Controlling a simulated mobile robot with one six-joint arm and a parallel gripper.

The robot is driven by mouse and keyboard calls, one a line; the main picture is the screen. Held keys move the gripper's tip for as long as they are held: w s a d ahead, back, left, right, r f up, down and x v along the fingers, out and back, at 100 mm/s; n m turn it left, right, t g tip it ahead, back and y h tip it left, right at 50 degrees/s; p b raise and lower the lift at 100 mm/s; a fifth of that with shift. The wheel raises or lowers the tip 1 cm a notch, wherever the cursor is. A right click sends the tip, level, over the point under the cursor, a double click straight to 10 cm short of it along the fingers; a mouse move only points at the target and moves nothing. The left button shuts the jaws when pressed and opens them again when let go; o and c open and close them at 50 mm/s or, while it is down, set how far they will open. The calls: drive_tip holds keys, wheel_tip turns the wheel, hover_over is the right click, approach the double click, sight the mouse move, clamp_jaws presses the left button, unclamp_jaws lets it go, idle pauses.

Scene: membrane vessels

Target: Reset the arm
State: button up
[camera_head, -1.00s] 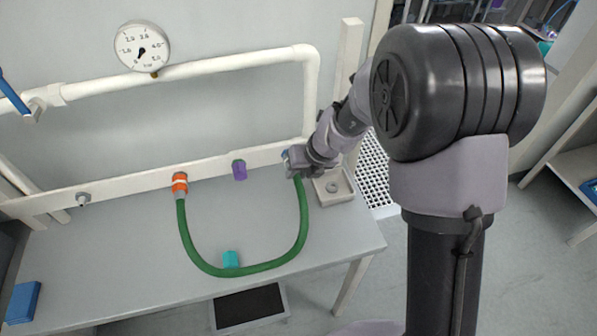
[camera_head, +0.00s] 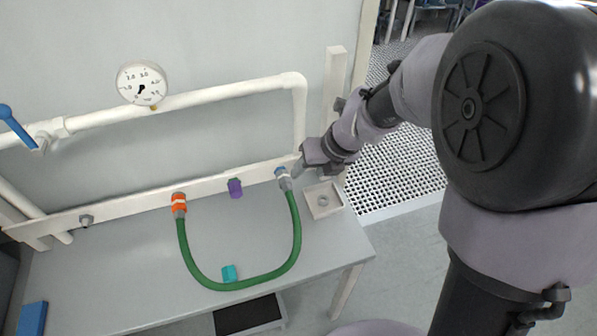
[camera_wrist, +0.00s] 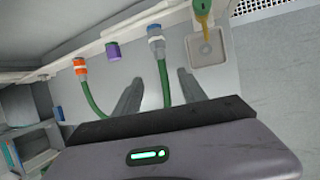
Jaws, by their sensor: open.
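My gripper (camera_head: 300,163) is open and empty, beside the right end of the hose, a small gap away from its blue coupling (camera_head: 282,174). The wrist view shows my two fingers (camera_wrist: 158,88) spread apart, with the green hose (camera_wrist: 165,85) passing between them in the picture, not clasped. In the head view the green hose (camera_head: 240,285) hangs in a U from the orange coupling (camera_head: 179,203) to the blue coupling, both on the white rail. My arm reaches in from the right.
A purple cap (camera_head: 235,188) sits on the rail (camera_head: 130,204) between the couplings. A teal block (camera_head: 229,273) and a blue block (camera_head: 32,318) lie on the bench (camera_head: 130,270). A square tray (camera_head: 333,207) is at the bench's right end. A gauge (camera_head: 142,84) and a blue-handled valve (camera_head: 15,125) are above.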

drive_tip(key=s+d+n+b, duration=0.2)
drive_tip(key=s+n+b, duration=0.1)
drive_tip(key=s+n, duration=0.4)
drive_tip(key=s+d+r+n+t+h+b, duration=0.1)
drive_tip(key=s+n+b, duration=0.3)
drive_tip(key=s+n, duration=0.3)
drive_tip(key=s+d+r+n+t+h+b, duration=0.1)
drive_tip(key=s+n+b, duration=0.3)
drive_tip(key=s+n, duration=0.4)
drive_tip(key=d+n, duration=0.1)
drive_tip(key=n, duration=0.6)
drive_tip(key=shift+d+r, duration=0.15)
drive_tip(key=shift+d, duration=0.2)
